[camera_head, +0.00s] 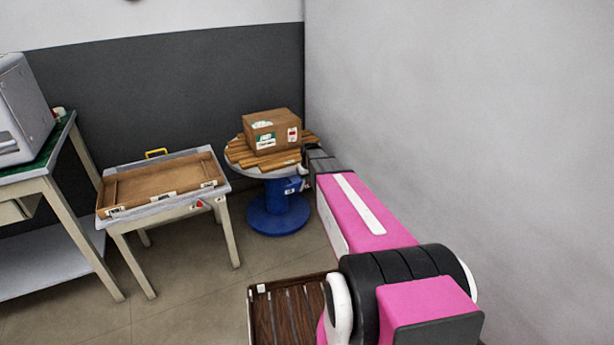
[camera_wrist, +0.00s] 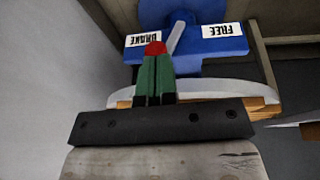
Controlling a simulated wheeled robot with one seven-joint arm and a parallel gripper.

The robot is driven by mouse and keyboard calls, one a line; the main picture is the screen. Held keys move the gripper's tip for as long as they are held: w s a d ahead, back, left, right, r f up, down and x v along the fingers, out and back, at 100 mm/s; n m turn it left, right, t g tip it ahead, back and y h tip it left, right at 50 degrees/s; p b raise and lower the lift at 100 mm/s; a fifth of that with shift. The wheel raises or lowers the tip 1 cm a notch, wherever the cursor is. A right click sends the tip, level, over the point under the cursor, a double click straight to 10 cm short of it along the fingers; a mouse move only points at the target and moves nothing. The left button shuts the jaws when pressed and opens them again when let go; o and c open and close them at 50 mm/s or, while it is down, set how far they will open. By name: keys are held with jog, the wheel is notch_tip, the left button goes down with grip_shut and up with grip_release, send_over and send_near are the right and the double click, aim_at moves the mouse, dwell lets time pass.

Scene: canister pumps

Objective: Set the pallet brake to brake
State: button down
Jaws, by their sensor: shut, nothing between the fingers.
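The pallet turntable (camera_head: 234,163) is a round top on a blue pedestal (camera_head: 277,215). Its blue brake housing (camera_wrist: 202,47) shows upside down in the wrist view, with a BRAKE label (camera_wrist: 142,39) on the left and a FREE label (camera_wrist: 222,31) on the right. A grey lever (camera_wrist: 177,37) slants between the labels. A red knob (camera_wrist: 155,47) shows near the BRAKE label, at the tips of my gripper (camera_wrist: 155,58). The green fingers are together and empty. They hide part of the lever; whether they touch the knob I cannot tell.
A cardboard box (camera_head: 272,131) stands on wooden slats (camera_head: 243,155) on the turntable. A small table with a wooden tray (camera_head: 165,183) stands left. A slatted brown tray (camera_head: 262,312) is at the front. The grey wall (camera_head: 450,130) is close on the right.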

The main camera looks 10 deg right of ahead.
jog(key=shift+d, duration=0.1)
jog(key=shift+w+d+f, duration=0.15)
jog(key=shift+d+f, duration=0.05)
jog(key=shift+d, duration=0.3)
jog(key=shift+w+d+f, duration=0.15)
jog(key=shift+d, duration=0.3)
jog(key=shift+a, duration=0.1)
jog(key=w+v, duration=0.1)
jog(key=v, duration=1.3)
jog(key=s+a+f+m+g, duration=0.1)
jog(key=s+a+f, duration=0.1)
jog(key=s, duration=0.7)
jog(key=s+a+f+m+g, duration=0.1)
jog(key=s+a+f, duration=0.2)
jog(key=s, duration=0.7)
jog(key=s+a+f+g, duration=0.1)
jog(key=s+a+f, duration=0.1)
jog(key=s, duration=0.7)
jog(key=shift+s+a+f+m, duration=0.25)
jog(key=shift+a+f+m, duration=0.1)
jog(key=shift+a+m, duration=0.1)
